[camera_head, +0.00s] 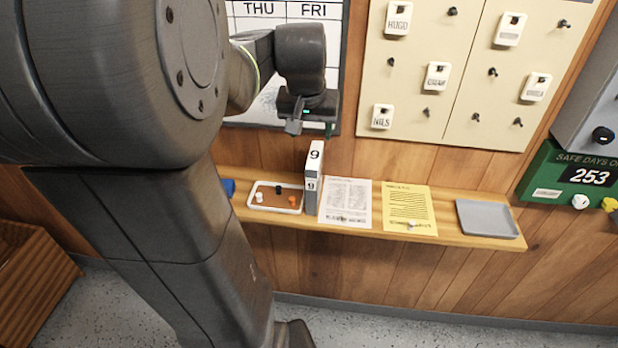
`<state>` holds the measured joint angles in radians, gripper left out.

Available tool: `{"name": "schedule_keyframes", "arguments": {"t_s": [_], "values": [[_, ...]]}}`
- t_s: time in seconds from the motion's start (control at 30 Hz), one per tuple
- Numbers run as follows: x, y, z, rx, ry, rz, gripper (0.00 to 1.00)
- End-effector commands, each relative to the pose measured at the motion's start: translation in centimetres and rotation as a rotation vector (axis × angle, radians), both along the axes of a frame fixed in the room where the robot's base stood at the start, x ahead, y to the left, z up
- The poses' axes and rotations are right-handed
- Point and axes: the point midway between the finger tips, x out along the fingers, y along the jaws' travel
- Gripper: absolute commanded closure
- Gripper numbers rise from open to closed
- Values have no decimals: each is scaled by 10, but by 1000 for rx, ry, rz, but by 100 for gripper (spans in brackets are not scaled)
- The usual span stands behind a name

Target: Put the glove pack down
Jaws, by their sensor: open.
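A narrow white and grey pack marked "9" (312,182), which I take to be the glove pack, stands upright on the wooden wall shelf (455,238). It is between a small tray and a white printed sheet. My gripper (311,129) is open and empty above the pack, with its fingers pointing down and a visible gap between them and the pack's top.
On the shelf are a white-rimmed tray (262,208) with small pegs, a white sheet (345,203), a yellow sheet (409,209) and an empty-looking grey tray (488,219). A tag board (470,75) and a calendar (290,22) hang above.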

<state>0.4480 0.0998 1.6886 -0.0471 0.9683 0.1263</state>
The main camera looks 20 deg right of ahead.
Motion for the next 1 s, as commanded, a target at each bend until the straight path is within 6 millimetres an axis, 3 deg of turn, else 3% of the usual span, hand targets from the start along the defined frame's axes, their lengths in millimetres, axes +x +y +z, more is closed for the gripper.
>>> {"name": "schedule_keyframes", "arguments": {"t_s": [0.4, 0.77, 1.0], "values": [[23, -13, -63, -2, 0, 6, 43], [31, -19, -86, -3, 0, 6, 43], [40, -26, -113, -3, 0, 6, 43]]}}
